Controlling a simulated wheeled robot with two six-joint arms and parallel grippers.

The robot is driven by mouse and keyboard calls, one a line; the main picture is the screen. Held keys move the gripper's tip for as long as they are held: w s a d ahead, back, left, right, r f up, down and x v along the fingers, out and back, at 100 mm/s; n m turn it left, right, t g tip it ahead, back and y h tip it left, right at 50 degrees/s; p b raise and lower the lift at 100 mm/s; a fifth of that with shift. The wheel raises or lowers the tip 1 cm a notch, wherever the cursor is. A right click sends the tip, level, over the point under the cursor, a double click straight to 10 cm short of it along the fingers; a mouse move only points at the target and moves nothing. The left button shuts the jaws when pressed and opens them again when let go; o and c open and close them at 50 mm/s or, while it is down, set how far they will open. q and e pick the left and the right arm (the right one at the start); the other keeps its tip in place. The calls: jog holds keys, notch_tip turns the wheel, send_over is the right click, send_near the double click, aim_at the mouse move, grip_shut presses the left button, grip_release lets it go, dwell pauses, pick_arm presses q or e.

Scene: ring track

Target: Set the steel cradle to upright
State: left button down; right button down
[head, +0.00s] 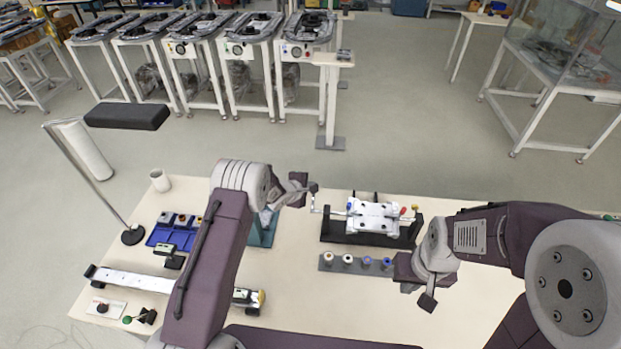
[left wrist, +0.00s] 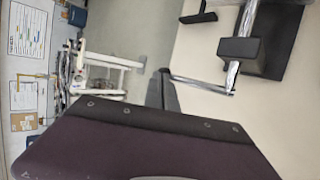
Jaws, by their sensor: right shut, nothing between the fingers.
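The steel cradle (head: 374,217) is a pale, shiny tray-like body on a black stand (head: 340,232) at the back middle of the table, in the head view. It looks roughly flat, with dark posts and red and yellow ends at its right. A thin cranked rod (head: 328,211) sticks out to its left; the left wrist view shows a bent rod (left wrist: 205,85) and a steel shaft through a dark block. My right gripper (head: 427,303) is shut and empty, front right of the cradle.
A strip with several coloured round pieces (head: 348,259) lies in front of the stand. A blue tray (head: 172,235), white cup (head: 160,181), lamp (head: 127,116) and long white bar (head: 135,281) are at the left. The table's front middle (head: 330,310) is bare.

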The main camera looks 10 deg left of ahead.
pick_arm(q)
jog(key=shift+f, duration=0.3)
jog(key=shift+w+f, duration=0.45)
jog(key=shift+f, duration=0.05)
jog(key=shift+s+f, duration=0.1)
dwell(0.5)
